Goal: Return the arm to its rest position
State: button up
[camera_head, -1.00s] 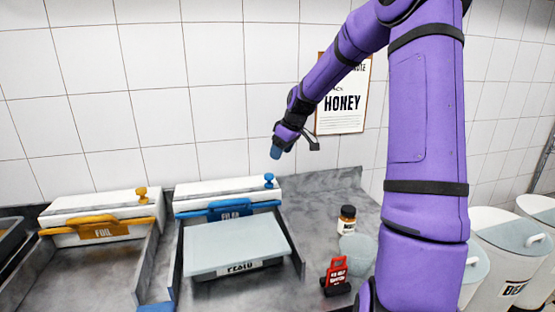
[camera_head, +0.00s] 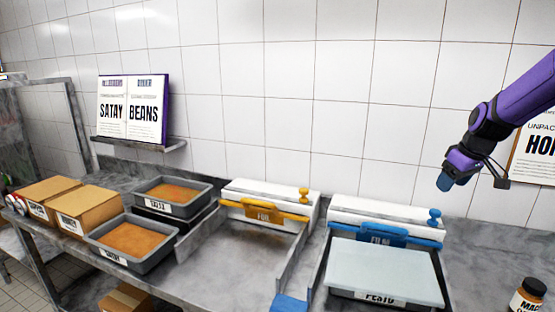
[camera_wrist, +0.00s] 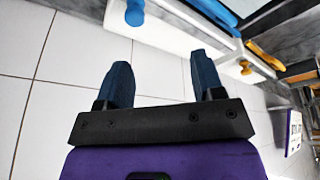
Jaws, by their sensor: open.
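My purple arm (camera_head: 525,95) comes in from the right edge of the head view and is bent downward at the wrist. My gripper (camera_head: 446,182) hangs in the air in front of the tiled wall, above and beyond the blue-handled dispenser. In the wrist view my gripper (camera_wrist: 160,85) has its two blue fingers apart, with nothing between them but wall tiles. Its fingers touch nothing that I can see.
A blue-handled film dispenser (camera_head: 385,215) stands behind a covered pesto tray (camera_head: 385,270). A yellow-handled foil dispenser (camera_head: 268,203), two filled trays (camera_head: 130,240), cardboard boxes (camera_head: 90,208) and a satay and beans sign (camera_head: 130,108) are further left. A jar (camera_head: 528,297) stands at right.

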jog(key=s+a+r+m+h, duration=0.1)
jog(key=s+a+r, duration=0.4)
jog(key=s+a, duration=0.45)
jog(key=s+a+r+m+h, duration=0.15)
jog(key=s+a+r, duration=0.45)
jog(key=s, duration=0.7)
jog(key=s+a+f+m+t+y, duration=0.1)
jog(key=s, duration=0.8)
jog(key=shift+s+a+m+t, duration=0.2)
jog(key=shift+s+m+t, duration=0.05)
jog(key=shift+m+t, duration=0.1)
jog(key=shift+f+y, duration=0.1)
jog(key=shift+y, duration=0.15)
dwell(0.9)
